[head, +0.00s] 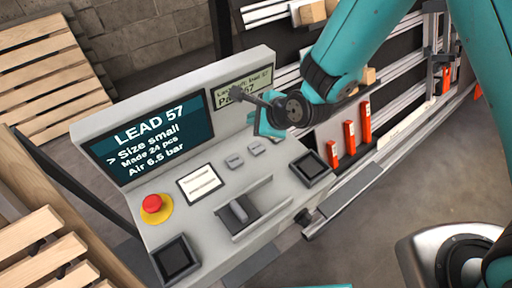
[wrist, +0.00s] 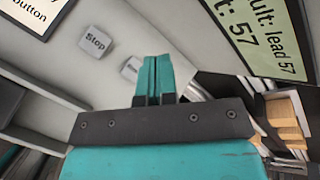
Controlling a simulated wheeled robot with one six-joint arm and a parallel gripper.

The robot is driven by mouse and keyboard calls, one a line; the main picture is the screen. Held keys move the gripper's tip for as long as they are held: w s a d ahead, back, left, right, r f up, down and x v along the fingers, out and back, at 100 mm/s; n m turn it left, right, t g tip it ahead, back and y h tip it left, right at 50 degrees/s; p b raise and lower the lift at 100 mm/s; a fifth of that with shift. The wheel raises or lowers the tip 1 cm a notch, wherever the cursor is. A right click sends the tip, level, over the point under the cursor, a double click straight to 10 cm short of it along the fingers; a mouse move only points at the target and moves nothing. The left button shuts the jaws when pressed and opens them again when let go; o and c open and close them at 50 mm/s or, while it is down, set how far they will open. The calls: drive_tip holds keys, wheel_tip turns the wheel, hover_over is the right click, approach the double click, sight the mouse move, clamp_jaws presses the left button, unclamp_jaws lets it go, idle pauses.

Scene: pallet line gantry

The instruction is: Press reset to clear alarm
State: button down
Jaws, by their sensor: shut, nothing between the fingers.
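In the head view a grey control console (head: 213,238) carries two small grey push buttons, the left one (head: 234,161) and the right one (head: 257,147). My gripper (head: 262,128) has teal fingers, which are shut and empty over the console, close to the right button. The fingers also show in the wrist view (wrist: 152,72). I cannot tell whether the tips touch anything. No label reading "reset" is legible.
A screen (head: 148,138) reads "LEAD 57". A pale fault display (head: 232,97) is partly hidden by my arm. The console also has a red emergency stop (head: 152,203), a white card (head: 201,183) and a slotted lever (head: 239,211). Wooden pallets (head: 45,80) stand left; rails with orange parts (head: 349,137) stand right.

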sight(256, 149)
wheel_tip(256, 149, down, 8)
drive_tip(key=b, duration=0.5)
drive_tip(key=shift+r+b, duration=0.15)
drive_tip(key=shift+b, duration=0.2)
idle(1.4)
drive_tip(key=shift+f, duration=0.4)
drive_tip(key=shift+f+b, duration=0.45)
drive_tip(key=shift+b, duration=0.15)
idle(0.4)
idle(0.3)
drive_tip(key=shift+r+p, duration=0.75)
drive_tip(key=shift+r, duration=0.15)
wheel_tip(256, 149, up, 5)
drive_tip(key=p, duration=0.4)
